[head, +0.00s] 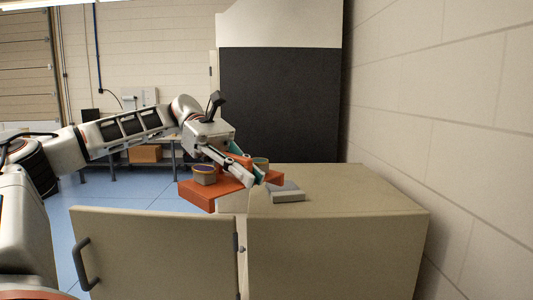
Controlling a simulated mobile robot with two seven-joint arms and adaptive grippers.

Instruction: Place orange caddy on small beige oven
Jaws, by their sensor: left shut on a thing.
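The orange caddy (199,194) is in the middle of the head view. It carries a small round tin (204,177) with a yellow and blue rim and a greenish round piece (261,163). My left gripper (254,178) is shut on the caddy near its middle, and its fingers hide part of it. The small beige oven (350,192) stands right of centre, with a flat beige top. The caddy is at the left edge of this top, its left part out beyond the edge. I cannot tell whether it touches the top. My right gripper is not in view.
A grey flat block (287,192) lies on the oven top, close right of the caddy. The top further right is clear. A beige door (155,255) with a dark handle stands at the oven's left. A tall dark cabinet (280,105) stands behind; a block wall (450,120) bounds the right.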

